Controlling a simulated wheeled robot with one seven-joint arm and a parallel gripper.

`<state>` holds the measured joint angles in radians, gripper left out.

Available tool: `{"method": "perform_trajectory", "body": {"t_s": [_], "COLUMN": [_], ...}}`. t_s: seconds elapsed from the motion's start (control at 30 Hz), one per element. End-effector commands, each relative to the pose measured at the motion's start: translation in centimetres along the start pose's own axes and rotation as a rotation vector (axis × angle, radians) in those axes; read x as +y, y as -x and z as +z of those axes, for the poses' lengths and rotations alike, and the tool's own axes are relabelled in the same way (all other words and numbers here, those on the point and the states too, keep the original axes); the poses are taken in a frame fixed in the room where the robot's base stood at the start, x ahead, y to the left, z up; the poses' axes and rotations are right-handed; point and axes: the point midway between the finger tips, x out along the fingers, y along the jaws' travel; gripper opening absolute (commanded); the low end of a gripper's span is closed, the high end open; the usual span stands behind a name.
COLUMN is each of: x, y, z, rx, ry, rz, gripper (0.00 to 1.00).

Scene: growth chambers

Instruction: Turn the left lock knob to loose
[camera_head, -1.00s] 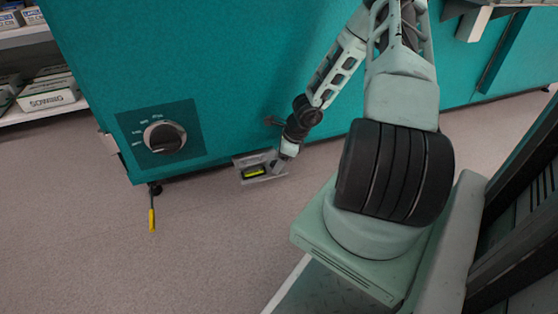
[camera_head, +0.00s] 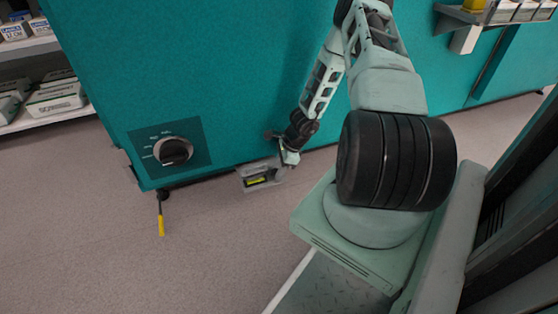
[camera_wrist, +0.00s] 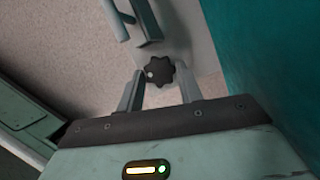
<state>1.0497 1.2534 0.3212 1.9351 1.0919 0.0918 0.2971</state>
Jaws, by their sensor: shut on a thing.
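A dark lobed lock knob (camera_wrist: 159,72) with a pale dot on its left side shows in the wrist view, on a grey plate (camera_wrist: 191,30). My gripper (camera_wrist: 159,88) is shut on it, one finger on each side. The knob is too small or hidden to make out there. I cannot tell whether it is tight or loose.
The teal cabinet (camera_head: 230,80) has a dial (camera_head: 173,150) at its left end. A yellow-tipped lever (camera_head: 161,225) hangs below that corner. Shelves with boxes (camera_head: 55,100) stand at the far left. The floor (camera_head: 210,260) in front is clear.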

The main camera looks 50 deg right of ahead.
Motion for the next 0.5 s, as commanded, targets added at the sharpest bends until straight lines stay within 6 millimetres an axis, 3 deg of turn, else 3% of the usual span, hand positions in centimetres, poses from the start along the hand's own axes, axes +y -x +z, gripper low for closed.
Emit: {"method": "perform_trajectory", "body": {"t_s": [0.47, 0.5], "x": [-0.17, -0.17], "y": [0.05, 0.05], "z": [0.06, 0.06], "rx": [-0.001, -0.001], "ry": [0.031, 0.031], "rz": [0.009, 0.009], "gripper": [0.13, 0.47]}}
